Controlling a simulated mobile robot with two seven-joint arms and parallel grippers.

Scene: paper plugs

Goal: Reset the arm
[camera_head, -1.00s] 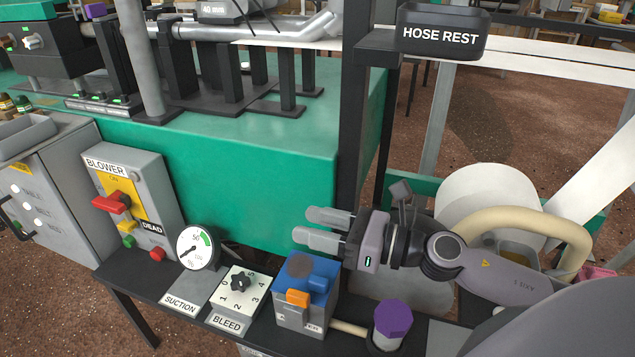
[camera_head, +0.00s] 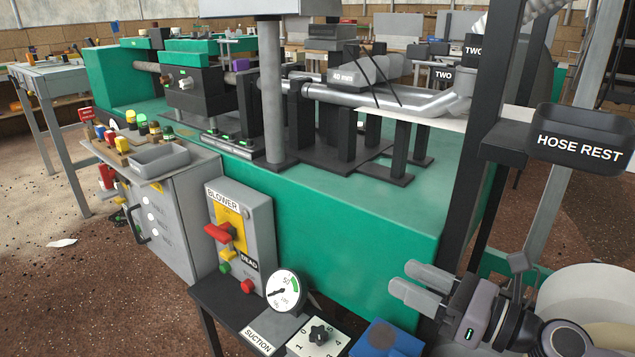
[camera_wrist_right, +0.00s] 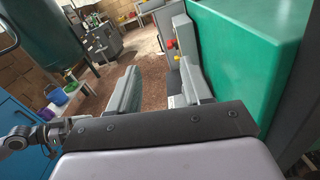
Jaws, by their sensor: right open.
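My right gripper (camera_head: 422,288) is open and empty in the lower right of the head view. It points left, in front of the green machine base (camera_head: 360,235) and above the right end of the low black shelf. In the right wrist view its two fingers (camera_wrist_right: 160,90) stand apart with only floor and background between them.
The grey blower box (camera_head: 262,215) with a red lever, the suction gauge (camera_head: 287,290), the bleed dial (camera_head: 318,335) and a blue-topped box (camera_head: 385,340) line the shelf. A black post (camera_head: 478,150) and the hose rest (camera_head: 583,140) stand at right.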

